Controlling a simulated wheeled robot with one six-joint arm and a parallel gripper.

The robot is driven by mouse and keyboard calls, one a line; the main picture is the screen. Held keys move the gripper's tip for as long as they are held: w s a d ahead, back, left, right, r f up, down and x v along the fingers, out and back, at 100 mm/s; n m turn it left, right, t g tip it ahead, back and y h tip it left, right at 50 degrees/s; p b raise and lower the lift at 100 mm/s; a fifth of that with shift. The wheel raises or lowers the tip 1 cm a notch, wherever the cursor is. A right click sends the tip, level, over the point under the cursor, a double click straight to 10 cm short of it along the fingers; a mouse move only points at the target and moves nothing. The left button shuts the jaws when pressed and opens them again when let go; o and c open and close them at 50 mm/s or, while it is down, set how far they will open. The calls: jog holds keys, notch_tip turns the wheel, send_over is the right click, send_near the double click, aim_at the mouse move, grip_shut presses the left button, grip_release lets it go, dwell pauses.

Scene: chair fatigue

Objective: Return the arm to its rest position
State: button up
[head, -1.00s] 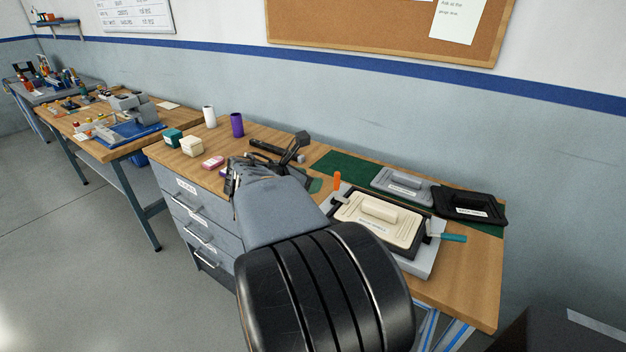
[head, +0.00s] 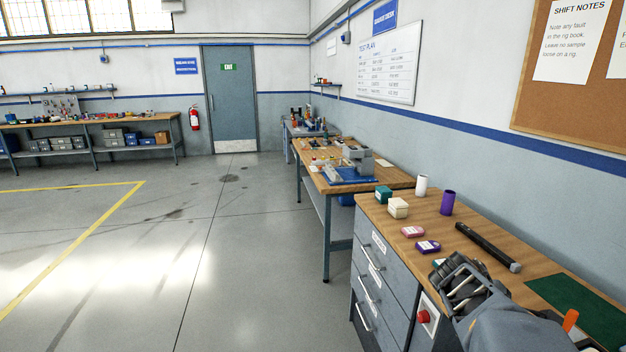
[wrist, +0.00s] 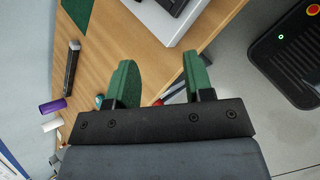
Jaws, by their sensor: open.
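My gripper shows in the wrist view (wrist: 158,82) with its two green-padded fingers spread apart and nothing between them. Below the fingers in that view lie the wooden bench top (wrist: 113,45) and its edge, with the floor to the right. In the head view my arm is at the bottom right, over the near bench (head: 405,222); the fingertips cannot be made out clearly there.
Open floor (head: 190,250) lies to the left.

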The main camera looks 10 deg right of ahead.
jog(key=w+a+m+t+y+p, duration=0.1)
jog(key=a+m+y, duration=0.3)
jog(key=a, duration=1)
jog(key=w+a+m+t+y+p, duration=0.1)
jog(key=a+m+t+y+p, duration=0.2)
jog(key=a, duration=1.1)
jog(key=shift+w+r+m+t+y+p, duration=0.4)
jog(key=shift+t+y, duration=0.3)
jog(key=shift+y, duration=0.4)
jog(key=shift+a+f, duration=0.1)
jog(key=shift+c, duration=0.4)
